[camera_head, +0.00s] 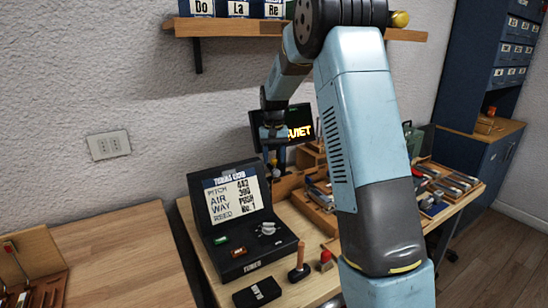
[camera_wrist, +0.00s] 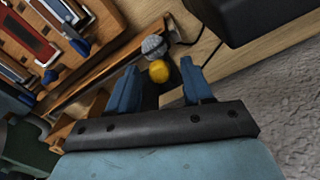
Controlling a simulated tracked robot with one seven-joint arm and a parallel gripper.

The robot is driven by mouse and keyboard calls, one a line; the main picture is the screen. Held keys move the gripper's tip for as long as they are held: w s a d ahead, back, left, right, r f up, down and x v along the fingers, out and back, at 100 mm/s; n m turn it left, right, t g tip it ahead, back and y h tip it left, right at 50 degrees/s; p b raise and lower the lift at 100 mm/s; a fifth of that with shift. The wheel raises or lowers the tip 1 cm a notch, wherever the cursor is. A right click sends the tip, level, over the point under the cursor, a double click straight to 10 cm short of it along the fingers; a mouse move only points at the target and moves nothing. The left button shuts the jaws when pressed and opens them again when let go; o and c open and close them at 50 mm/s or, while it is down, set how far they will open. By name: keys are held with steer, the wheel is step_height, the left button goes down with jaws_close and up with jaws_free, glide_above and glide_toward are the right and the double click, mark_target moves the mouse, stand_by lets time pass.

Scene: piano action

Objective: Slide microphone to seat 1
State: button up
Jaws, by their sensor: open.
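The microphone (camera_wrist: 153,45) shows its round grey mesh head in the wrist view, just beyond my fingertips. A yellow rounded piece (camera_wrist: 160,70) lies below it in the picture, in the gap between my fingers; I cannot tell whether it belongs to the microphone. My gripper (camera_wrist: 161,84) is open, with one blue finger on each side of that gap. In the head view my gripper (camera_head: 272,140) points down in front of the dark screen, and the microphone is not clear there. A wooden rail (camera_wrist: 105,75) runs beside the microphone. I cannot pick out seat 1.
A black tuner case (camera_head: 250,243) stands open on the workbench, left of my gripper. An orange-handled tool (camera_head: 301,258) and a red piece (camera_head: 326,258) stand in front. Tool trays (camera_head: 448,184) fill the right side.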

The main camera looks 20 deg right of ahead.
steer(key=shift+c, duration=0.3)
jaws_close()
stand_by(0.4)
